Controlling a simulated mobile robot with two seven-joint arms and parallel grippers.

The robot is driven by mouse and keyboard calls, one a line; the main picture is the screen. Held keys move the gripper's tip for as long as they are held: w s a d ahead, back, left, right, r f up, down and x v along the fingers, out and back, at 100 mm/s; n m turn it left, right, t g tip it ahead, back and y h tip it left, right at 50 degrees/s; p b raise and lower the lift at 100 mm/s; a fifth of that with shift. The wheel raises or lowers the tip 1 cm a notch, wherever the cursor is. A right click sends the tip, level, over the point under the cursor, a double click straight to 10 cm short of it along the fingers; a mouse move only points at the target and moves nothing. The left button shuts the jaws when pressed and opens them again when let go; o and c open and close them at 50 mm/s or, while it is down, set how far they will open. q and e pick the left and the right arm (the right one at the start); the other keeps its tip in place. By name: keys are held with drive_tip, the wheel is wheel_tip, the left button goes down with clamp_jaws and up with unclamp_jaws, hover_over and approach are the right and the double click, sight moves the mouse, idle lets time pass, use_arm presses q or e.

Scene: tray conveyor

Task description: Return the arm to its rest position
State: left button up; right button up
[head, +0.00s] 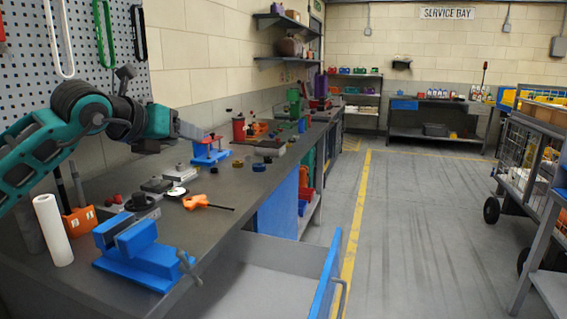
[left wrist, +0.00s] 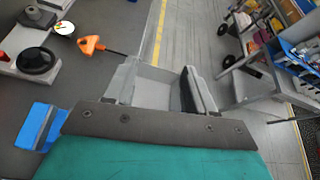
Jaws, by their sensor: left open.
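My left arm (head: 40,152), teal and black, comes in from the left and is raised over the workbench. Its left gripper (head: 194,131) is above the bench top, in front of the pegboard wall. In the left wrist view the two fingers of the left gripper (left wrist: 157,90) stand apart with nothing held between them. My right arm and right gripper are in neither view.
The workbench (head: 235,190) carries a blue vise (head: 140,255), a white roll (head: 52,230), an orange-handled screwdriver (head: 205,202) and a blue stand (head: 209,152). A grey drawer (head: 265,265) is open at the front. The floor (head: 420,220) right of it is clear; carts stand farther right.

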use_arm(q)
drive_tip(key=s+d+f+n+g+h+p, duration=0.1)
drive_tip(key=s+d+f+n+h, duration=0.2)
drive_tip(key=s+d+f+h, duration=0.35)
drive_tip(key=s+d+f+n+g+h, duration=0.2)
drive_tip(key=s+d+f+n+h, duration=0.15)
drive_tip(key=d+f+h, duration=0.5)
drive_tip(key=s+a+f+n+t+y+p, duration=0.1)
drive_tip(key=s+a+f+n+t+y, duration=0.3)
drive_tip(key=f+n+y, duration=0.55)
drive_tip(key=s+a+f+n+t+y+p, duration=0.1)
drive_tip(key=s+a+f+n+t+y, duration=0.3)
drive_tip(key=f+n, duration=0.55)
drive_tip(key=s+a+f+n+g+y, duration=0.3)
drive_tip(key=s+f+n+g, duration=0.3)
drive_tip(key=s, duration=0.8)
wheel_tip(320, 180, down, 5)
drive_tip(key=n+y, duration=0.1)
drive_tip(key=n, duration=0.2)
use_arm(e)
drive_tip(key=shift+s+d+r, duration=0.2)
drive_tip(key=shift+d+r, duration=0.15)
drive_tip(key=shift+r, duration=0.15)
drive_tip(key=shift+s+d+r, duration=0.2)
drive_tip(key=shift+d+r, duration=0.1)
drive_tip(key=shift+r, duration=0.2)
